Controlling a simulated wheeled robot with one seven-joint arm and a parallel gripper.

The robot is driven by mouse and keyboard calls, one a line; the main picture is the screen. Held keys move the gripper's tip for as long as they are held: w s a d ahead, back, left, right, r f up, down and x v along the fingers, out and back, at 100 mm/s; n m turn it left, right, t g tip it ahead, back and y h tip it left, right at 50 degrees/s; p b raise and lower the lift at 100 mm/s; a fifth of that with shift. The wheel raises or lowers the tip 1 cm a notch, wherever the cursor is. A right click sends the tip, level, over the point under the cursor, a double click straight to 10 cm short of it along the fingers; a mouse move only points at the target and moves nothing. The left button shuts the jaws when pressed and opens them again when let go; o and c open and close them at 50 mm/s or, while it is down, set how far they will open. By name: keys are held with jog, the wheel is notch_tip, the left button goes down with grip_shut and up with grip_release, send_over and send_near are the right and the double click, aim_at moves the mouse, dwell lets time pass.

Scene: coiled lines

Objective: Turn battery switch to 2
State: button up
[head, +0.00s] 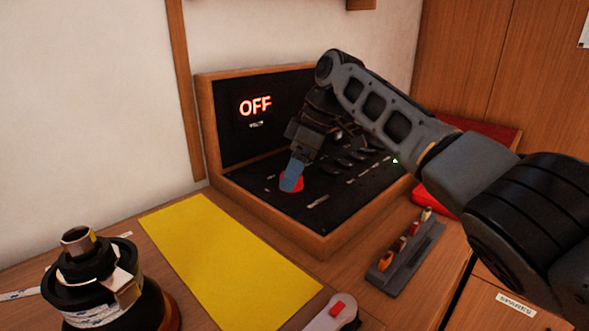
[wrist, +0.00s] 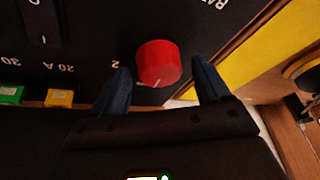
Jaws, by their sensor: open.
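The battery switch is a round red knob (head: 299,184) on the black sloping panel (head: 262,194) in the head view. It also shows in the wrist view (wrist: 158,63). A white pointer line on the knob faces the gripper's palm, and the printed "2" sits to the left of the knob in that view. The display (head: 254,105) behind the panel reads OFF in red. My gripper (head: 291,184) points down at the knob. Its blue fingers are open, one on each side of the knob, with gaps visible in the wrist view. The near finger partly hides the knob in the head view.
A wooden frame (head: 275,226) edges the panel. A yellow sheet (head: 228,262) lies on the counter in front. A grey holder (head: 408,262) with small coloured pieces is at the right. A black winch-like drum (head: 105,290) stands front left. Switches sit right of the knob.

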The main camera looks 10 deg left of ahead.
jog(key=c, duration=1)
jog(key=shift+r+m+p, duration=0.15)
jog(key=shift+m+p, duration=0.15)
jog(key=shift+p, duration=0.3)
jog(key=shift+s+r+m+t+p, duration=0.1)
jog(key=shift+m+t+p, duration=0.4)
jog(key=shift+p, duration=0.5)
jog(key=m+t+p, duration=0.1)
jog(key=m+p, duration=0.2)
jog(key=p, duration=0.1)
jog(key=shift+s+m+p, duration=0.15)
jog(key=shift+m+p, duration=0.15)
jog(key=shift+p, duration=0.1)
jog(key=m+t+h+p, duration=0.1)
jog(key=m+p, duration=0.2)
jog(key=p, duration=0.1)
jog(key=shift+a, duration=0.1)
jog(key=shift+m+t+h+p, duration=0.4)
jog(key=shift+m+t+p, duration=0.2)
jog(key=shift+m+p, duration=0.95)
jog(key=shift+f+m, duration=0.2)
jog(key=shift+m, duration=0.25)
